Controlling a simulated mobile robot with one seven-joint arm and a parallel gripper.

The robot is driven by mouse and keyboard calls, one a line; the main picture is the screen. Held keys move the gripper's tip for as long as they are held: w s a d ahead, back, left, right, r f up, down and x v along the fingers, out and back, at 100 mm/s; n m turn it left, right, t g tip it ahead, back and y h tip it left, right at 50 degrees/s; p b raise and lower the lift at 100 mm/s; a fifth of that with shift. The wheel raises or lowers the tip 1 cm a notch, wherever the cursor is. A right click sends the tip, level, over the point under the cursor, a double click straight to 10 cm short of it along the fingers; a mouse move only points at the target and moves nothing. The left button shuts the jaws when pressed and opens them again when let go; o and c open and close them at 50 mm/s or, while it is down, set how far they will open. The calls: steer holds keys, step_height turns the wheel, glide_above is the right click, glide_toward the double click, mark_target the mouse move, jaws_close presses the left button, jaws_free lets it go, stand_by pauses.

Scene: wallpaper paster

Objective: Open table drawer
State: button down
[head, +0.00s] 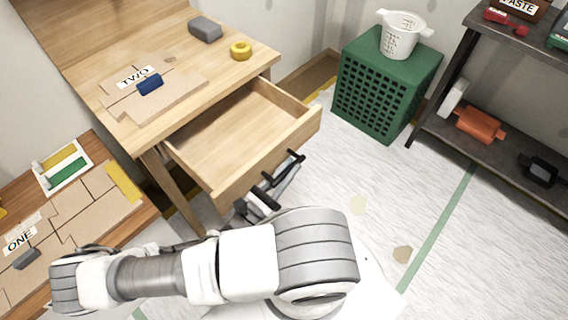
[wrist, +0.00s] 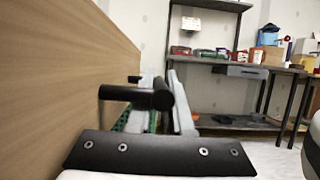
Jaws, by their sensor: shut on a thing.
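The wooden table drawer (head: 235,135) stands pulled well out of the table (head: 190,85), and its inside looks empty. Its front panel fills the left of the wrist view (wrist: 60,65). The black drawer handle (head: 296,157) is on the front panel and also shows in the wrist view (wrist: 130,94). My gripper (head: 278,184) is at the drawer front, shut on the handle. In the wrist view a grey finger (wrist: 181,105) stands beside the handle bar; the other finger is mostly hidden.
A green crate (head: 385,85) with a white bucket (head: 400,38) stands behind right. A dark shelf (head: 490,130) is at the right. A second table with boards (head: 75,215) is at the lower left. Pale floor (head: 440,230) lies open at the right.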

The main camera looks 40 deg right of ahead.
steer(key=c, duration=0.8)
jaws_free()
steer(key=shift+a, duration=0.1)
steer(key=v, duration=1.7)
steer(key=shift+a, duration=0.15)
steer(key=shift+f, duration=0.15)
